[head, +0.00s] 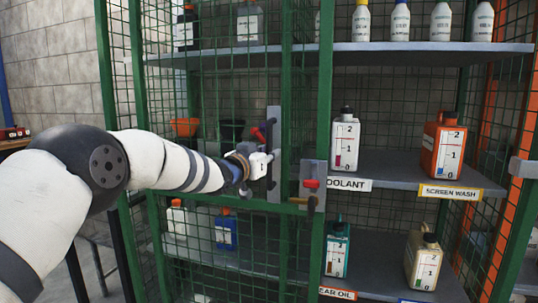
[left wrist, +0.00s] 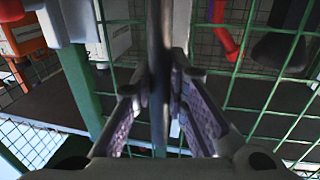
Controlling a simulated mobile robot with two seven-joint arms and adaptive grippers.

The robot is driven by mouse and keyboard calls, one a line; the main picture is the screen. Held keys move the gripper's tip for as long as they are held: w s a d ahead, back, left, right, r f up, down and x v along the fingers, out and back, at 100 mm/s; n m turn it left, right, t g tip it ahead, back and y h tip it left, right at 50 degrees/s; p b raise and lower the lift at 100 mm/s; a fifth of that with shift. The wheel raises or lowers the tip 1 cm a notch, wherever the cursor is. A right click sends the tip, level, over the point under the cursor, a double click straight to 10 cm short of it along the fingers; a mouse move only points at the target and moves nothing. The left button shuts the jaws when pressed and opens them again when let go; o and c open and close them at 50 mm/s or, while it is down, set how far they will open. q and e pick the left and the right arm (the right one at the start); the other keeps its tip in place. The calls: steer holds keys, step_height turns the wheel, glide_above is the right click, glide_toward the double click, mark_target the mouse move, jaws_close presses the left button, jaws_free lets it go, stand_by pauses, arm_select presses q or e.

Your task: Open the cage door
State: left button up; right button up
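The cage door (head: 214,110) is a green frame with wire mesh in the middle of the head view. My left gripper (head: 262,165) is at this handle. In the left wrist view the dark upright bar of the handle (left wrist: 158,60) runs between the fingers (left wrist: 160,95), which close in on it from both sides. The contact is partly in shadow. My right gripper is out of view.
A grey block wall (head: 55,70) is at left.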

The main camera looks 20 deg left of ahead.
arm_select(q)
steer(key=o, duration=0.4)
steer(key=shift+f, duration=0.2)
steer(key=shift+r, duration=0.1)
steer(key=shift+s, duration=0.1)
steer(key=v, duration=1.2)
steer(key=shift+a, duration=0.1)
